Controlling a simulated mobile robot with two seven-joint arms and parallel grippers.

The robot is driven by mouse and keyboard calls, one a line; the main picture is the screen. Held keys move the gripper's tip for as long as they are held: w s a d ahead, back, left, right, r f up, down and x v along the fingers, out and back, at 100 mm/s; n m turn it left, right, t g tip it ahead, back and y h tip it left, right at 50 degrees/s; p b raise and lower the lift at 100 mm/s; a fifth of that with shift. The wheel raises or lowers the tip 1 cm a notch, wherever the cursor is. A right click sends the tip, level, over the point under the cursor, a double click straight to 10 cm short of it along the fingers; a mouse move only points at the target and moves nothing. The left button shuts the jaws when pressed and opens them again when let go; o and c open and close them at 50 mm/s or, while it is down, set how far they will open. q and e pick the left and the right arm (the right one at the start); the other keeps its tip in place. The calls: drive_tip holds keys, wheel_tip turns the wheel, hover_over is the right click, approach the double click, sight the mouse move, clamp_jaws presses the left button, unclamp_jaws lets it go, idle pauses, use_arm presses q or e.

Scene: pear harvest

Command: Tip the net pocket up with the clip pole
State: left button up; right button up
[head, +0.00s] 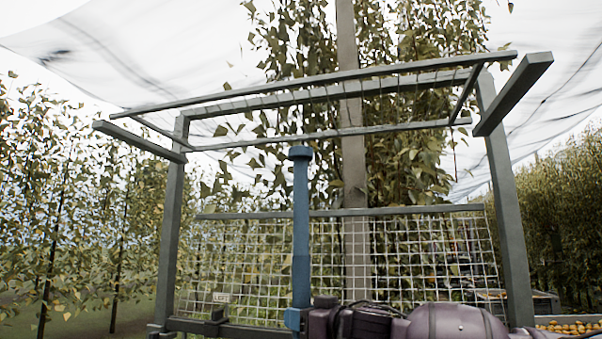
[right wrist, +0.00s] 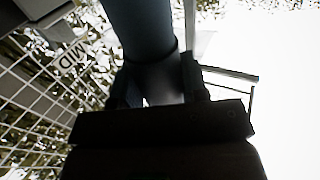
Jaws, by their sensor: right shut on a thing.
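The clip pole (head: 301,225) is blue and stands upright in the head view, with a wider cap at its top. The cap is below the overhead net and seems apart from it. My right gripper (head: 298,318) is shut around the pole's lower part; in the right wrist view the pole (right wrist: 143,25) runs up from between the fingers. The white net (head: 150,40) spans overhead, with a sagging, dark-streaked part at the upper left that may be the pocket; I cannot tell for sure. My left gripper is not in view.
A grey metal frame (head: 505,200) with top bars and a wire mesh panel (head: 260,260) stands in front of me. A post and a leafy tree rise behind it. A crate of yellow fruit (head: 570,327) is at the lower right. Tree rows stand on both sides.

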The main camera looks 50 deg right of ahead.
drive_tip(key=shift+f+b, duration=0.75)
drive_tip(key=shift+f, duration=1.3)
drive_tip(key=shift+s+a, duration=0.1)
drive_tip(key=shift+a, duration=0.15)
drive_tip(key=shift+s+a+f, duration=0.15)
drive_tip(key=shift+s+a, duration=0.1)
drive_tip(key=shift+a, duration=0.2)
drive_tip(key=s+a+f, duration=0.1)
drive_tip(key=s+a, duration=0.1)
drive_tip(key=a, duration=0.2)
drive_tip(key=s+a+f+p, duration=0.1)
drive_tip(key=s+a, duration=0.2)
drive_tip(key=a, duration=0.2)
drive_tip(key=shift+a+f, duration=0.15)
drive_tip(key=shift+f, duration=0.2)
drive_tip(key=shift+w, duration=0.1)
